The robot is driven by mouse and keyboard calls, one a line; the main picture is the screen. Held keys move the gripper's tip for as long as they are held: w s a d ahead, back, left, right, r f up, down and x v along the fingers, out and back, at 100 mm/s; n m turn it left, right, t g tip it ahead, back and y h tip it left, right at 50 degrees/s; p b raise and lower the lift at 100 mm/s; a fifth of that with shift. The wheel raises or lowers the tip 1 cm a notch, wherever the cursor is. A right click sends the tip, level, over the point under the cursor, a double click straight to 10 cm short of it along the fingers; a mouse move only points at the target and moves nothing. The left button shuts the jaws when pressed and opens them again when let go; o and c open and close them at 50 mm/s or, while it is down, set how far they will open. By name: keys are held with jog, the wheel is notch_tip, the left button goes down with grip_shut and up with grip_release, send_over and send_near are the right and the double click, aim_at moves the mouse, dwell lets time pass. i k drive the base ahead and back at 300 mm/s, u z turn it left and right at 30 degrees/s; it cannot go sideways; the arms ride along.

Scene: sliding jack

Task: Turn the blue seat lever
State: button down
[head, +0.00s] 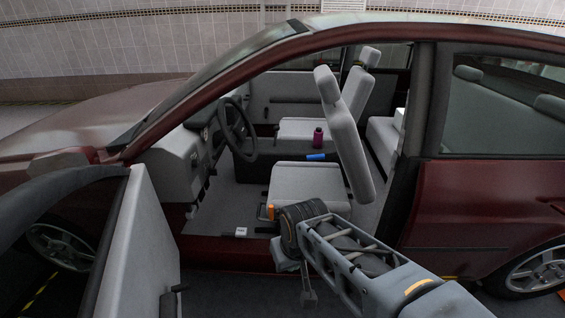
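A small bright blue piece (316,157) lies level at the inner, far side of the front seat's grey cushion (312,180). It is the only blue part I see, and I cannot tell for sure that it is the seat lever. My arm reaches from the lower right to the open door gap beside the near seat. Its end (285,258) is low, at the sill, on the near side of the cushion and well apart from the blue piece. My fingers are too small and too covered by my own arm to make out. I cannot see anything held.
The dark red car's front door (138,250) stands open at left. The steering wheel (238,128) is ahead of the seat, and the upright seat back (344,135) is right of the cushion. The footwell floor (232,195) is mostly clear.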

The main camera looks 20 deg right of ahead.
aim_at(323, 155)
jog(key=z, duration=0.05)
jog(key=i, duration=1.15)
jog(key=z, duration=0.75)
